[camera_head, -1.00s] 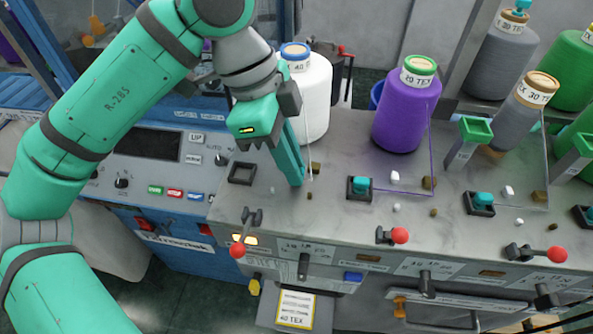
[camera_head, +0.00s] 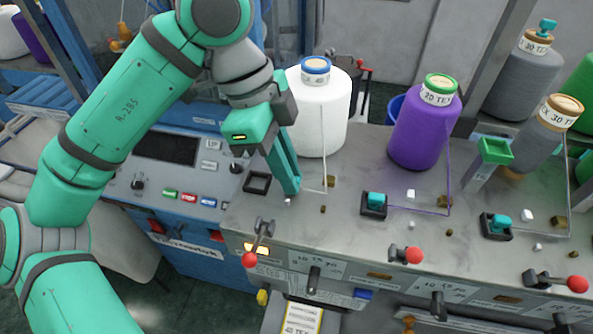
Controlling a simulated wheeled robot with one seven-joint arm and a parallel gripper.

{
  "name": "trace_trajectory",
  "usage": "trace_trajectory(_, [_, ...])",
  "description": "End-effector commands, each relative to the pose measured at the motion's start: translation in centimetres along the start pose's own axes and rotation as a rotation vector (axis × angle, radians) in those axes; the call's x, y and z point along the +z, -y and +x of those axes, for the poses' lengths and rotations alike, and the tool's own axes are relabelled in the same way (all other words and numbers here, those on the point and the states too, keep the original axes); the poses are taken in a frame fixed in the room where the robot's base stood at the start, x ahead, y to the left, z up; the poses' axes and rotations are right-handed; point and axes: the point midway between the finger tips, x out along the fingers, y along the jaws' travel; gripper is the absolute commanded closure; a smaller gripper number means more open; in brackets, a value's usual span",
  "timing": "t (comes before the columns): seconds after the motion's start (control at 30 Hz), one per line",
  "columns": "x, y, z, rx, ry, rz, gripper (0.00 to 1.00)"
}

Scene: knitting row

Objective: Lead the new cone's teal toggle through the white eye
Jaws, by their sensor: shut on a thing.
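The white cone (camera_head: 320,115) with a blue-rimmed top stands at the back of the grey deck. A thin pale thread runs down beside it towards my gripper (camera_head: 289,191). My gripper points down, its teal fingers shut, with the tips low over the deck. The held thing, apparently the teal toggle, cannot be told apart from the fingers. A small white piece, perhaps the white eye (camera_head: 288,201), shows right at the fingertips; its opening is too small to make out. I cannot tell whether the tips touch it. The black square holder (camera_head: 257,183) left of the fingers looks empty.
A purple cone (camera_head: 423,130) stands to the right, with teal toggles (camera_head: 376,199) (camera_head: 500,222) in black holders. A green-topped post (camera_head: 496,152) stands beyond. Red-knobbed levers (camera_head: 413,255) line the front edge. A blue control panel (camera_head: 165,150) lies left.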

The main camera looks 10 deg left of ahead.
Motion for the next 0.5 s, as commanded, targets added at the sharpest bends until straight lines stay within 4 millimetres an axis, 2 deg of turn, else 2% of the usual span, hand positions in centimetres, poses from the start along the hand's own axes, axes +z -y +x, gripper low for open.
trace_trajectory(0.5, [2.1,0.0,-0.6,0.001,-0.001,0.000,1.00])
